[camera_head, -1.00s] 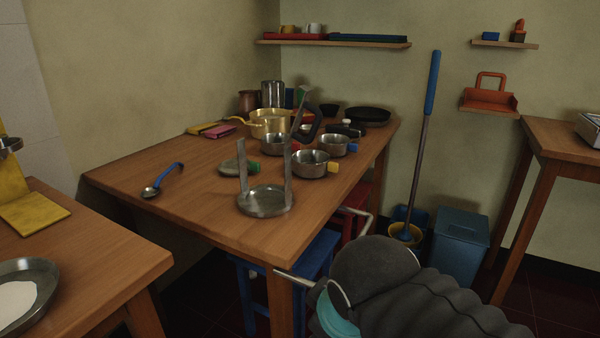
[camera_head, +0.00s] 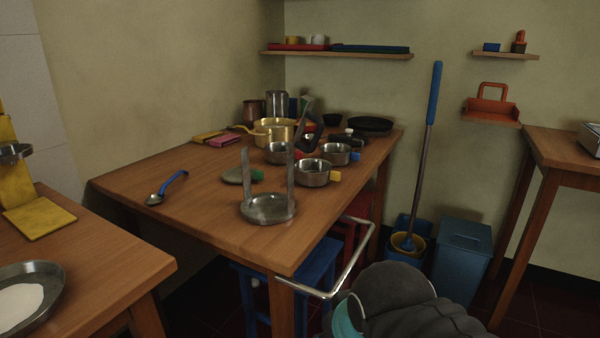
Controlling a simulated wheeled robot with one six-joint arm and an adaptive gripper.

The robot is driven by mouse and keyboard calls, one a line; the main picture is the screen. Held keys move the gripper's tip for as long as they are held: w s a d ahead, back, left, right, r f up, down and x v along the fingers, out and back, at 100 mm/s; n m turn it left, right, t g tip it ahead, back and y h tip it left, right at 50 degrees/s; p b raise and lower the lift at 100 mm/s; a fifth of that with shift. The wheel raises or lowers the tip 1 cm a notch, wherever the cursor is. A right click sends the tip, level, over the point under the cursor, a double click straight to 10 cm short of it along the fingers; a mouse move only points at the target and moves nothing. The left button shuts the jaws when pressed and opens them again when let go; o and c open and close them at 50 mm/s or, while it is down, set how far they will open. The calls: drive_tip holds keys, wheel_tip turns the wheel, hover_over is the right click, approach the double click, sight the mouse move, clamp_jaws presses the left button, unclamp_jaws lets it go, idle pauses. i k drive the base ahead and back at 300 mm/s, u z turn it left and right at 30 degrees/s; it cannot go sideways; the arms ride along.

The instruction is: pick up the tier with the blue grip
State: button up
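The tier with the blue grip (camera_head: 335,154) is a small steel pot on the wooden table. Its blue grip points right. A similar steel tier with a yellow grip (camera_head: 312,174) stands in front of it and to its left. Another steel tier (camera_head: 277,154) with a red grip stands to its left. A round lid with a green grip (camera_head: 238,175) lies farther left. A steel carrier frame (camera_head: 268,208) with two uprights stands near the front of the table. My gripper is not in view; only a dark part of my arm shows at bottom right.
A metal rail (camera_head: 345,277) sticks out from the table's front right side, above a blue stool (camera_head: 318,265). A brass pot (camera_head: 273,131), a black pan (camera_head: 370,124) and a dark handle-like piece (camera_head: 311,132) crowd behind the tiers. The table's front left is clear.

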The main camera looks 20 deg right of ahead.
sight(340, 155)
drive_tip(key=k, duration=1.3)
drive_tip(key=z, duration=0.7)
drive_tip(key=i, duration=0.7)
drive_tip(key=z, duration=0.85)
drive_tip(key=i, duration=0.95)
drive_tip(key=u, duration=0.85)
drive_tip(key=i, duration=0.9)
drive_tip(key=u, duration=1)
